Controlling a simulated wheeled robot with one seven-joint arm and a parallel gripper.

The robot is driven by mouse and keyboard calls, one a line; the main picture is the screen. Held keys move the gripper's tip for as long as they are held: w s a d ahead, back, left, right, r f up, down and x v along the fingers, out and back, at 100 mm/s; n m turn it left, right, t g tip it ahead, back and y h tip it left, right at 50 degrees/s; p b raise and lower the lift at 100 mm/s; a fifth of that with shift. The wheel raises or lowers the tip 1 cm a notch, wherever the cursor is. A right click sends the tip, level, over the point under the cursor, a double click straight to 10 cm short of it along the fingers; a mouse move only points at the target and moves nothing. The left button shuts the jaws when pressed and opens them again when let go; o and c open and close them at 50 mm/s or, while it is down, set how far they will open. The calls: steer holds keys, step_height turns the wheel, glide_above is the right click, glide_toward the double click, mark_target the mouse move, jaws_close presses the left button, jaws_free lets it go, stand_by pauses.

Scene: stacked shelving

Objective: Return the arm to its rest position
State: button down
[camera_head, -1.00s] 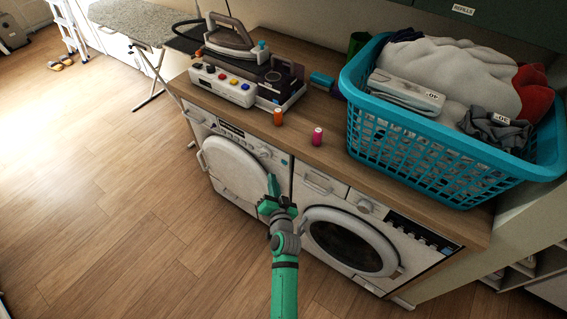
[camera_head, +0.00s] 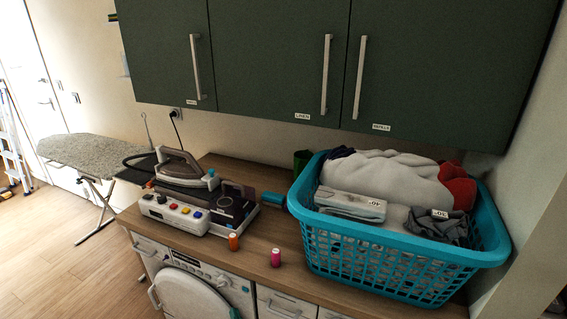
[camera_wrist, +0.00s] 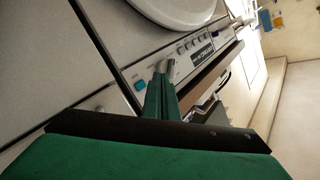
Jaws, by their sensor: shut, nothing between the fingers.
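My gripper (camera_wrist: 165,82) shows only in the wrist view. Its two green fingers are together with nothing between them. Behind the fingertips is the washing machine's control panel (camera_wrist: 196,43), seen tilted, with buttons and a small display. I cannot tell the exact gap between fingertips and panel. My arm and gripper are not in the head view now.
The wooden counter (camera_head: 285,246) holds a steam iron station (camera_head: 182,205), an orange spool (camera_head: 233,241), a pink spool (camera_head: 276,258) and a blue laundry basket (camera_head: 388,270). Dark green cupboards (camera_head: 265,60) hang above. An ironing board (camera_head: 95,150) stands left; open floor (camera_head: 50,250) lies before it.

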steer(key=s+d+f+h, duration=0.1)
steer(key=s+d+h, duration=0.1)
steer(key=s+d, duration=0.7)
steer(key=s+d+f+h, duration=0.2)
steer(key=s+d, duration=0.4)
steer(key=s, duration=0.7)
steer(key=s+d+r+n+h, duration=0.1)
steer(key=s+r, duration=0.5)
steer(key=s, duration=0.4)
steer(key=s+d+r+n+h, duration=0.1)
steer(key=s+d+r, duration=0.1)
steer(key=s+r, duration=0.5)
steer(key=s, duration=0.3)
steer(key=shift+t+h, duration=0.4)
